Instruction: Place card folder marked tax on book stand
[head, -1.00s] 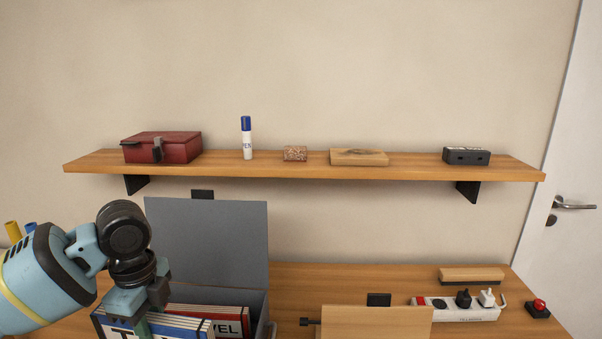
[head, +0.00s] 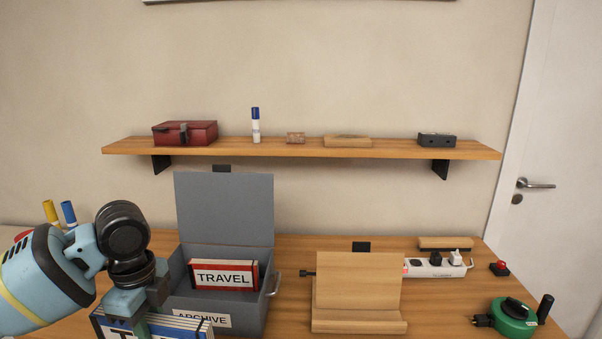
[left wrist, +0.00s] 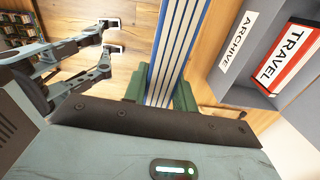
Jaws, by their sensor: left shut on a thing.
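My left gripper (head: 143,307) is shut on a blue-and-white striped card folder (head: 185,325). Its label is cut off by the frame, with only a large "T" showing. In the left wrist view the green fingers (left wrist: 160,92) pinch the striped folder (left wrist: 178,45), which is clear of the box to its right. In the head view the folder overlaps the front left of the box. The wooden book stand (head: 358,280) stands empty on the table, right of the box, with a ledge along its front. My right gripper is not in view.
The open grey archive box (head: 225,210) holds a red TRAVEL folder (head: 223,276). A power strip (head: 435,268), red button (head: 499,268) and green cable reel (head: 515,317) lie right of the stand. A wall shelf (head: 300,150) carries small objects.

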